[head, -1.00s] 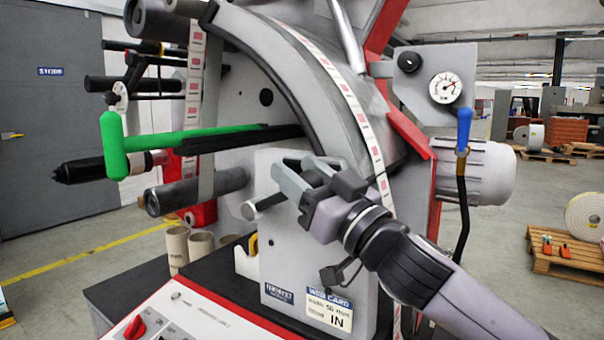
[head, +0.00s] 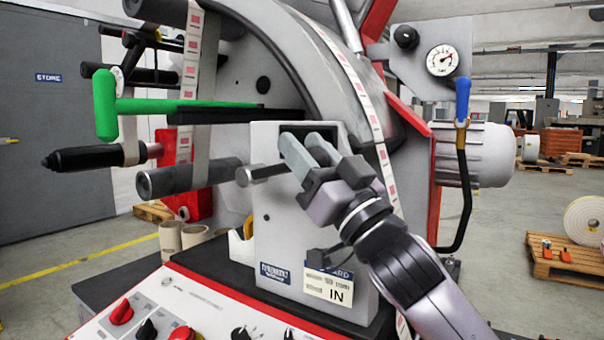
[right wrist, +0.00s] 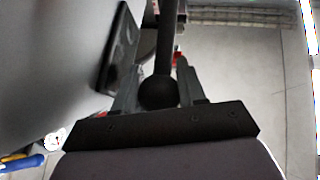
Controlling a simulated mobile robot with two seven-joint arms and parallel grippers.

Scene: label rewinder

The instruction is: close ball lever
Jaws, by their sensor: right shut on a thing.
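The ball lever shows in the right wrist view as a dark round ball (right wrist: 158,93) with a dark rod (right wrist: 165,45) running away from it. The ball sits between the two fingers of my right gripper (right wrist: 157,70), close to its palm. In the head view my right gripper (head: 301,141) is at the upper front of a grey upright block (head: 285,225), beside a dark slot. The fingers and wrist hide the ball there. My left gripper is in neither current view.
A short grey rod with a round end (head: 244,176) juts left beside the fingers. A green handle (head: 105,105) is at the left. A blue-handled lever (head: 462,98) and gauge (head: 442,61) are at the right. A control panel (head: 215,305) is below.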

